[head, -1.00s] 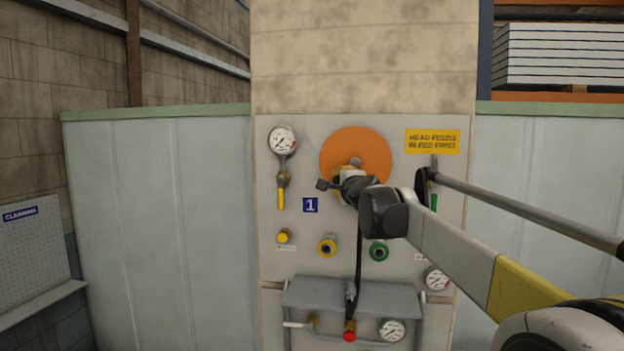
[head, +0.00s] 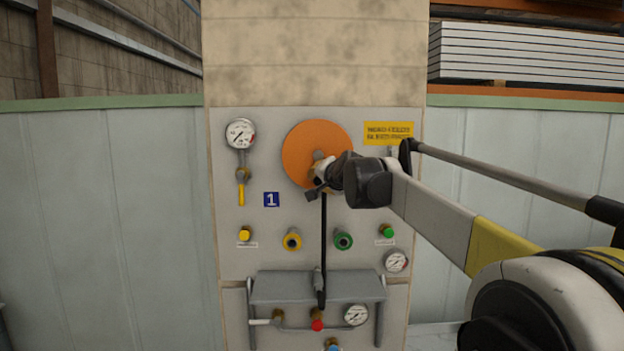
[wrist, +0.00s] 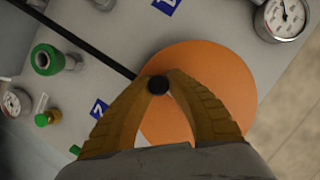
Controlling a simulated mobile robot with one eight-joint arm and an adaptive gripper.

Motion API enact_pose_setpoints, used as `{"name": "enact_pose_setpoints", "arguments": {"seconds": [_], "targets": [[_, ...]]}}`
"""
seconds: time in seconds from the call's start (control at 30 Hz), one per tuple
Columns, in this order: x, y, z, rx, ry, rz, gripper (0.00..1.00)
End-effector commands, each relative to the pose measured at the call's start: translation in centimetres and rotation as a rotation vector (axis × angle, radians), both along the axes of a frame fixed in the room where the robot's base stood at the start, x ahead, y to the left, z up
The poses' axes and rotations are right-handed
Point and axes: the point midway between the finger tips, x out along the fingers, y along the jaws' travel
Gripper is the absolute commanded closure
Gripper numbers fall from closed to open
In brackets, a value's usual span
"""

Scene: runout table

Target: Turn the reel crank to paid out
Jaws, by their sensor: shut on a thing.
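The reel is a flat orange disc (head: 298,165) on the upper middle of the grey panel; it also fills the middle of the wrist view (wrist: 200,85). The crank's dark round knob (wrist: 158,85) sits between my fingertips in the wrist view. My gripper (head: 318,181) is in front of the lower part of the disc. In the wrist view its yellow-brown fingers (wrist: 158,78) are closed on the knob. The rest of the crank is mostly hidden behind my gripper. A black hose (head: 323,240) hangs straight down below the disc.
A gauge (head: 240,133) with a yellow lever (head: 241,194) is left of the disc. Yellow (head: 292,239) and green (head: 343,239) ports lie below. A grey shelf (head: 318,287) juts out underneath. A yellow sign (head: 389,133) is at upper right.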

Motion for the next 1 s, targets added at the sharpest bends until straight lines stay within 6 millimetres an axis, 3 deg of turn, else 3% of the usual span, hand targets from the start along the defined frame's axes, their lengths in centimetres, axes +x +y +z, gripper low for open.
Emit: {"name": "enact_pose_setpoints", "arguments": {"seconds": [0.63,0.67,0.7,0.73,1.0], "targets": [[-0.05,-0.25,-0.49,-0.049,0.008,0.004,1.00],[-0.04,-0.25,-0.47,-0.049,0.008,0.003,0.73],[-0.04,-0.26,-0.45,-0.049,0.008,0.003,0.61],[-0.04,-0.26,-0.42,-0.049,0.007,0.003,0.56],[-0.04,-0.31,-0.24,-0.048,0.005,0.002,0.56]]}}
